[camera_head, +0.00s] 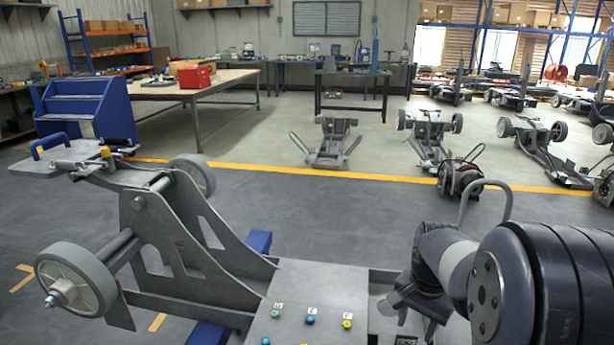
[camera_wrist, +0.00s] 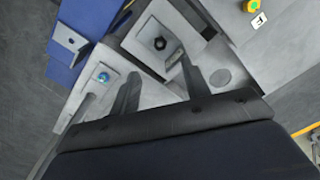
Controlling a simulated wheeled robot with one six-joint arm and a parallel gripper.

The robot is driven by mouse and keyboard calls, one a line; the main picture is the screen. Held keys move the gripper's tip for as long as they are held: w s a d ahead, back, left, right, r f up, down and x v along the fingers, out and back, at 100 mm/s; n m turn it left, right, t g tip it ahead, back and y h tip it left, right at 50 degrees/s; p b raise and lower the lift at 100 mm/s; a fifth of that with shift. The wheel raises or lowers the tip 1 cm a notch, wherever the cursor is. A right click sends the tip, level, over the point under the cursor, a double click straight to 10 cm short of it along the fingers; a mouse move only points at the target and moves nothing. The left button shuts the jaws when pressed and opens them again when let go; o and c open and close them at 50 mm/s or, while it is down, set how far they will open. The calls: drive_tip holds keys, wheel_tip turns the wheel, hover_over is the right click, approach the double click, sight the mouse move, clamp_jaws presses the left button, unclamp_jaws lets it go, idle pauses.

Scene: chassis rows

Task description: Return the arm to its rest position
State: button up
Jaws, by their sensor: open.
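My gripper (camera_head: 418,302) is at the lower right of the head view, hanging low beside the chassis's flat grey plate, with its tips partly hidden by my arm. In the wrist view my gripper (camera_wrist: 158,88) shows two dark fingers spread apart with nothing between them. Beyond the fingers are grey metal surfaces with a dark bolt (camera_wrist: 160,43) and a blue bolt (camera_wrist: 103,77). The nearest chassis (camera_head: 165,235) is grey, with wheels and a plate (camera_head: 300,285) bearing several coloured buttons or bolts. I cannot tell whether the gripper touches it.
A curved grey handle (camera_head: 485,188) rises close behind my arm. A blue support (camera_head: 258,242) stands under the chassis. More chassis (camera_head: 335,140) stand beyond the yellow floor line (camera_head: 385,178). A workbench (camera_head: 190,85) and blue steps (camera_head: 85,105) are at left. Open floor (camera_head: 330,215) lies between.

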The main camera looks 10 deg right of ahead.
wheel_tip(320, 180, down, 11)
drive_tip(key=shift+r+b, duration=0.2)
drive_tip(key=shift+b, duration=0.9)
drive_tip(key=shift+r+n, duration=0.1)
drive_tip(key=shift+n, duration=0.3)
drive_tip(key=shift+r+n, duration=0.1)
drive_tip(key=shift+n, duration=1.5)
